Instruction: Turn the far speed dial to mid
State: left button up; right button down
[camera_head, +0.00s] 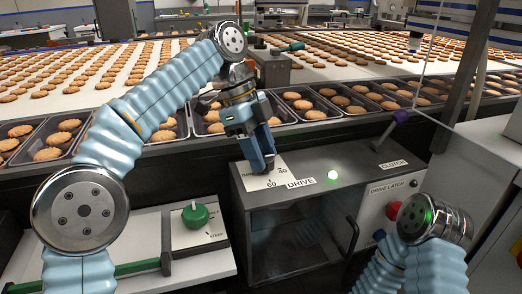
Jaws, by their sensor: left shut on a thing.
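The plate carries printed numbers, with 40 and 60 readable. The gripper is shut on the far speed dial, which its fingers hide almost wholly. I cannot tell where its pointer stands. My right arm shows at the lower right, but its gripper is out of view.
A green knob (195,214) stands on a nearer white panel marked STEEP. A green lamp (333,175) glows on the cabinet (355,168). A purple-tipped clutch lever (400,116) rises at its right. Biscuit trays (343,110) line the conveyor behind.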

pick_arm(q)
jog(key=o, duration=1.1)
jog(key=shift+c, duration=0.2)
